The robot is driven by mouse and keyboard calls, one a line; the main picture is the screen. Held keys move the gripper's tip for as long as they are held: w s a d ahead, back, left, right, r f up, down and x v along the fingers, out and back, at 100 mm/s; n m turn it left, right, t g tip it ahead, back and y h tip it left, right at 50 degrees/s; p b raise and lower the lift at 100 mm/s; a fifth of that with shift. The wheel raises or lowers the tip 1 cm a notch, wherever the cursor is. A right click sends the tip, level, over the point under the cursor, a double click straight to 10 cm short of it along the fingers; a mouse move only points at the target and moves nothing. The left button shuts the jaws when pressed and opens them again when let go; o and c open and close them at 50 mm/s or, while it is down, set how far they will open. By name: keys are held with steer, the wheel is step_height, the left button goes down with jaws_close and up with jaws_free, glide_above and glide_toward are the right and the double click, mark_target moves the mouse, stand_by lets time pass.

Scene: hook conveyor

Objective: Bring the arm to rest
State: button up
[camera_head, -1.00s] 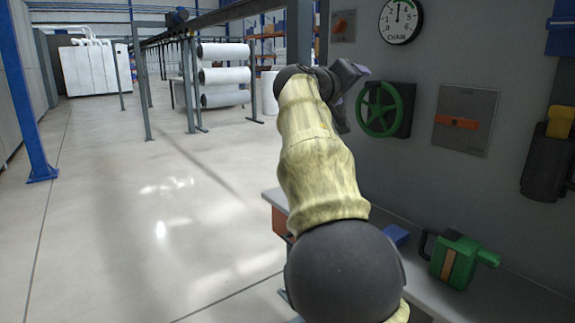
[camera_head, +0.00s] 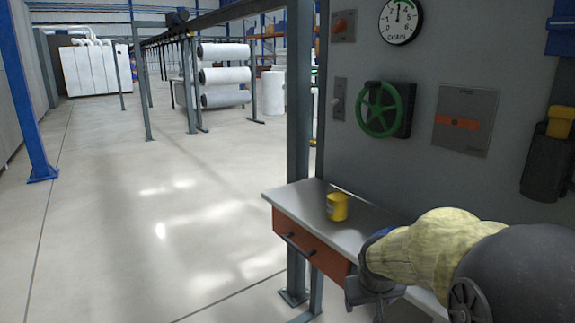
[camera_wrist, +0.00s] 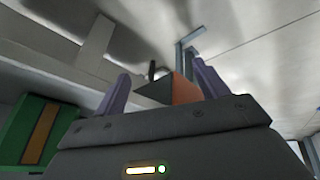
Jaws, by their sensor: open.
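My arm, in a pale yellow sleeve, is bent low at the right in the head view, across the right part of the bench (camera_head: 305,203). My gripper (camera_wrist: 162,88) shows in the wrist view with two purple fingers standing wide apart and nothing between them. In the head view its dark wrist end hangs at the bench's front edge; the fingertips cannot be made out there. Beyond the fingers in the wrist view is an orange surface (camera_wrist: 184,90), apparently the drawer front.
A yellow tin (camera_head: 337,207) stands on the bench. A green handwheel (camera_head: 380,109) and a steel post (camera_head: 298,150) stand beyond. The floor at left is clear.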

steer(key=s+a+f+m+g+y, duration=0.1)
steer(key=s+f, duration=0.3)
steer(key=s, duration=0.3)
steer(key=s+a+f+g, duration=0.1)
steer(key=s+a+f, duration=0.1)
steer(key=s+f, duration=0.35)
steer(key=w+p+v, duration=0.3)
steer(key=p+v, duration=1.2)
steer(key=v, duration=0.1)
steer(key=w+d+r+p+v, duration=0.1)
steer(key=w+p+v, duration=0.2)
steer(key=p+v, duration=1.3)
steer(key=shift+w+d+r, duration=0.2)
steer(key=shift+d+r, duration=0.05)
steer(key=shift+r, duration=0.45)
